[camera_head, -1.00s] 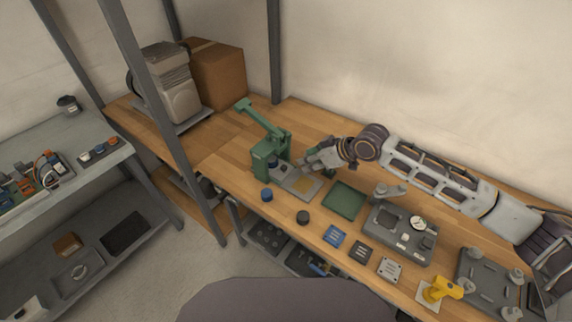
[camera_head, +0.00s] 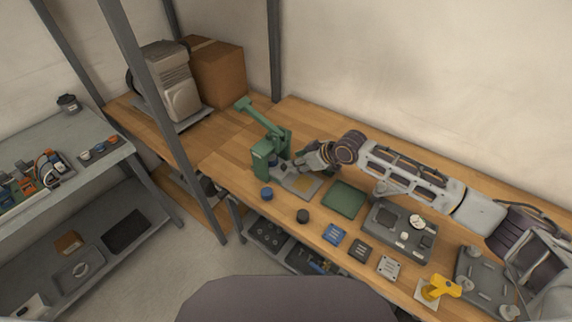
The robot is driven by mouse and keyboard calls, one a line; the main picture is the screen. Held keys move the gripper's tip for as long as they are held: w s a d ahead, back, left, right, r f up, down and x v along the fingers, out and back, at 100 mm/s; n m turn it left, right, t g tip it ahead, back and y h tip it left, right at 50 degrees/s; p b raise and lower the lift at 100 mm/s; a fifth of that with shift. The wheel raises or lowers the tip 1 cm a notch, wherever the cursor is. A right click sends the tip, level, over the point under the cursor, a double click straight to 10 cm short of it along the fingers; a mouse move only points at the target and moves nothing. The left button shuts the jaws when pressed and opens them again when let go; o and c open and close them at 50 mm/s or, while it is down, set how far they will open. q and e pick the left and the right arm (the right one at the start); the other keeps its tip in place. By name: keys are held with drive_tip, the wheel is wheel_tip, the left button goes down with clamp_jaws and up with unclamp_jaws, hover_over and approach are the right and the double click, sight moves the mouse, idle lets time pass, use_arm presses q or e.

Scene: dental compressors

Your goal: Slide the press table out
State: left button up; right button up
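The green press (camera_head: 266,150) stands on the wooden workbench, with its lever arm raised up to the left. Its grey press table (camera_head: 301,186) sits in front of the press column and extends to the lower right, with a tan patch on it. My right gripper (camera_head: 302,161) is at the upper edge of the press table, close beside the press column. Its fingers are small and partly hidden, so I cannot tell whether they are open or touching the table. My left gripper is not in view.
A green tray (camera_head: 343,199) and a grey fixture plate (camera_head: 400,231) lie right of the press. A blue cap (camera_head: 266,194) and a black cap (camera_head: 303,216) stand near the bench's front edge. A grey shelf post (camera_head: 165,120) rises left of the press.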

sight(284, 165)
drive_tip(key=shift+p+x, duration=0.3)
drive_tip(key=shift+x, duration=3.55)
clamp_jaws()
